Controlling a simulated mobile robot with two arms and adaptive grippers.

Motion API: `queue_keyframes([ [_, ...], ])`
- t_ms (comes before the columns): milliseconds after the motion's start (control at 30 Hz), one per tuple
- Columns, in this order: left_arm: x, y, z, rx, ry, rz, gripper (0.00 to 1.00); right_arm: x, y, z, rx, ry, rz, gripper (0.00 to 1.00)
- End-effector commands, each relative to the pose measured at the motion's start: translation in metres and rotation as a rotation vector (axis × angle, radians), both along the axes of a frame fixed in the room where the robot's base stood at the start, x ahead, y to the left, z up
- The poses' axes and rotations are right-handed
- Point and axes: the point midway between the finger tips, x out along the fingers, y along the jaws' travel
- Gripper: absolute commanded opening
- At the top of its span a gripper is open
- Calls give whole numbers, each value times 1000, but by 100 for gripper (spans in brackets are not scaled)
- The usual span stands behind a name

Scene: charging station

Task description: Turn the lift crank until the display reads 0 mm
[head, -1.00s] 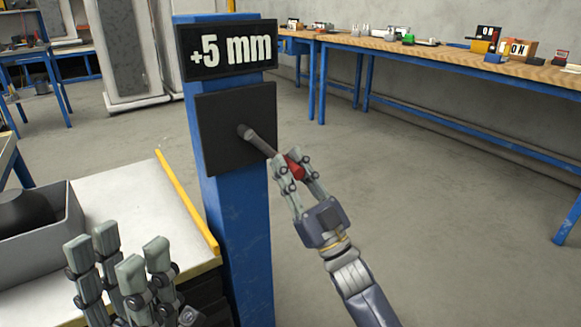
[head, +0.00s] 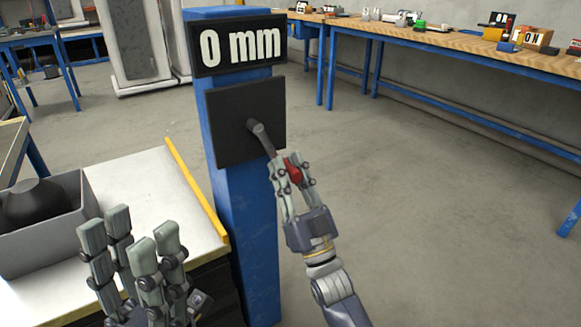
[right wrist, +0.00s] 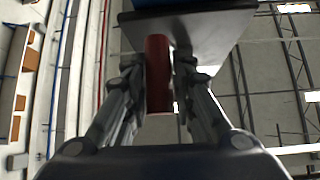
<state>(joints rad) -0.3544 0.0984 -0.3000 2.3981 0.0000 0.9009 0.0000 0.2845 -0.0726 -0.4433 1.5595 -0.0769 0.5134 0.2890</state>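The display (head: 241,44) on top of the blue post (head: 246,230) reads 0 mm. Below it, a dark square plate (head: 230,135) carries the crank (head: 263,138), whose grey arm points down and to the right and ends in a red handle (head: 293,171). My right gripper (head: 292,175) has its fingers on both sides of the red handle. In the right wrist view the red handle (right wrist: 158,75) stands between the fingers, which appear closed against it. My left gripper (head: 137,245) is open and empty at the lower left.
A white-topped table (head: 150,195) with a yellow edge strip (head: 197,189) stands left of the post. A grey bin (head: 45,240) with a dark object sits on it. A long wooden bench (head: 440,40) with several small items runs along the back right. The floor to the right is clear.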

Motion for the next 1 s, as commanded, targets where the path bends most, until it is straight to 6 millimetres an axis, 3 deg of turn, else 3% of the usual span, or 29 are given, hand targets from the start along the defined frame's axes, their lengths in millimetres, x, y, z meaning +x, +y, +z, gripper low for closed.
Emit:
queue_keyframes([
  [467, -1, 0, 3, 1, -10, 0, 40, -3, -3, -5, -1, 3, -1, 41],
  [1000, -1, 0, 2, 1, -6, -1, 40, -63, -39, -75, -1, 5, 0, 41],
])
